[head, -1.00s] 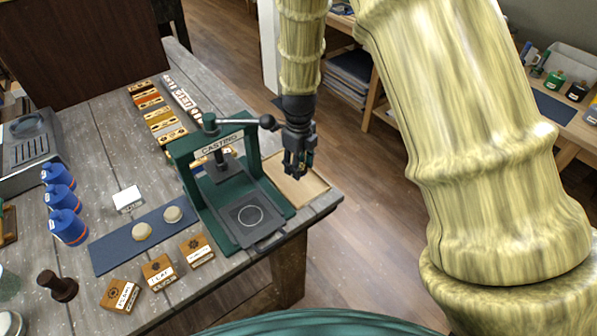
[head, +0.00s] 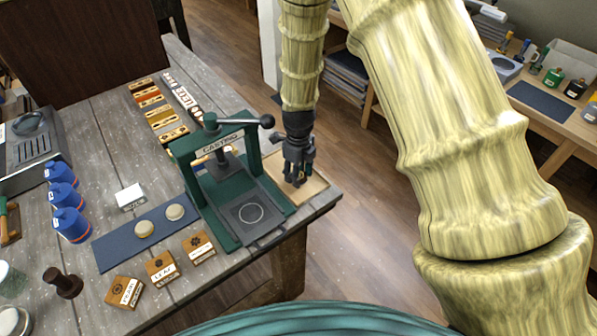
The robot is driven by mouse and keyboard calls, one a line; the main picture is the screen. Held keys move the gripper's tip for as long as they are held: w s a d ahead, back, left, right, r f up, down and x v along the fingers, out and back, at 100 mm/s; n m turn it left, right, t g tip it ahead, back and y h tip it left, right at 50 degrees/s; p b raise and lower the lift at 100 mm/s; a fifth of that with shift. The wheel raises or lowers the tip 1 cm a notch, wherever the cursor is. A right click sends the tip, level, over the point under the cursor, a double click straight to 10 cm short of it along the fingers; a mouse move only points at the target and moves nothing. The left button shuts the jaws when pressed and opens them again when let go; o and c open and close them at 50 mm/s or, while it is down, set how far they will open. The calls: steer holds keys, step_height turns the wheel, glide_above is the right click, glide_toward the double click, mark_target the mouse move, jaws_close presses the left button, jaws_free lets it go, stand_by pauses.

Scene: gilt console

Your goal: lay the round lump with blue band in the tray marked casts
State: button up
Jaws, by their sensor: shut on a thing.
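My gripper (head: 297,178) points down over a shallow wooden tray (head: 316,186) at the right end of the table, beside the green press. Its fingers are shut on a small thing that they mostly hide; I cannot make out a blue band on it. The fingertips appear low over the tray floor, but I cannot tell if they touch it. No marking on the tray is readable from here. Two pale round lumps, one on the left (head: 144,229) and one on the right (head: 175,212), lie on a dark blue mat (head: 112,250); no blue band shows on them.
The green press (head: 183,160), marked CASTING, stands close left of my gripper, its lever knob (head: 267,121) near my wrist. Several wooden stamp blocks (head: 161,266) and blue bottles (head: 71,225) stand further left. The table's edge is just right of the tray.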

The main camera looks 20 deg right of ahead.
steer(key=o, duration=1)
steer(key=shift+f, duration=0.1)
step_height(320, 180, up, 12)
steer(key=b, duration=0.4)
